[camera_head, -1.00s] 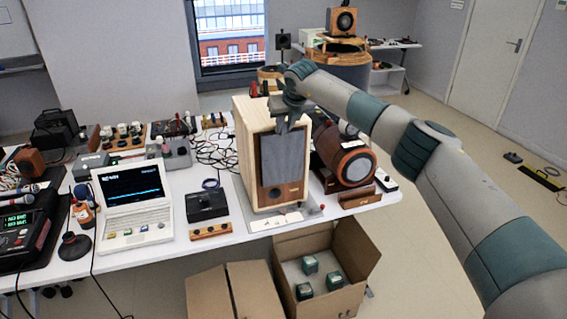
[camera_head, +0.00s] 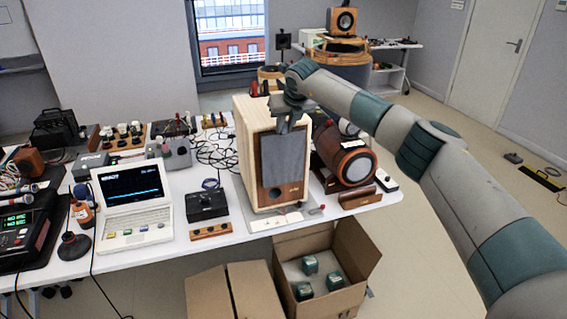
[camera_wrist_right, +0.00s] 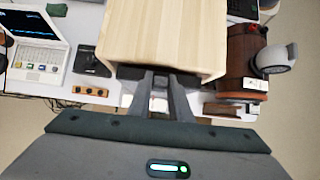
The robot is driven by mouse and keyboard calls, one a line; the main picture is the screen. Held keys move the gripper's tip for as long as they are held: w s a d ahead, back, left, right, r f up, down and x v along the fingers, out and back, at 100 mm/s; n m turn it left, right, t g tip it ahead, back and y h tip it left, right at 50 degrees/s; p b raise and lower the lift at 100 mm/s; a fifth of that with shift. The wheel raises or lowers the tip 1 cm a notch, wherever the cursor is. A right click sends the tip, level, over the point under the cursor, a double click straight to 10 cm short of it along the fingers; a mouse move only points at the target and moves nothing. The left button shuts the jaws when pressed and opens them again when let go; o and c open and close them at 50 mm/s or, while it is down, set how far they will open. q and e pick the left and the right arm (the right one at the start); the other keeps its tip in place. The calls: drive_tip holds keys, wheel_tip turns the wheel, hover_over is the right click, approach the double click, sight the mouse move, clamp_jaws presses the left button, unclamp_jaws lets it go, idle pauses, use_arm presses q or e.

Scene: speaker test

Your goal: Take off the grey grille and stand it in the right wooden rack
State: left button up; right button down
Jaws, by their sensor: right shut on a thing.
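The wooden speaker cabinet (camera_head: 252,150) stands upright on the table. The grey grille (camera_head: 283,157) is at the upper part of its front, above a round port. My right gripper (camera_head: 286,124) is shut on the grille's top edge. In the right wrist view, the gripper (camera_wrist_right: 160,82) reaches over a dark strip of the grille at the cabinet's front edge. I cannot tell whether the grille touches the cabinet. A low brown wooden rack (camera_head: 357,197), apparently the right one, lies right of the cabinet; it also shows in the right wrist view (camera_wrist_right: 222,109). My left gripper is not in view.
A round wooden speaker (camera_head: 355,166) stands close right of the cabinet. A black device (camera_head: 207,205), a wooden strip (camera_head: 211,231) and a white laptop (camera_head: 133,205) are to its left. An open cardboard box (camera_head: 352,255) holding green-grey items stands before the table.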

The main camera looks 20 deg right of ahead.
drive_tip(key=shift+s+b, duration=0.65)
drive_tip(key=shift+s, duration=0.75)
drive_tip(key=shift+s+d, duration=0.1)
drive_tip(key=shift+s, duration=0.25)
drive_tip(key=s+b, duration=0.2)
drive_tip(key=shift+s, duration=0.4)
drive_tip(key=shift+s+d, duration=0.1)
drive_tip(key=shift+d, duration=0.05)
idle(0.8)
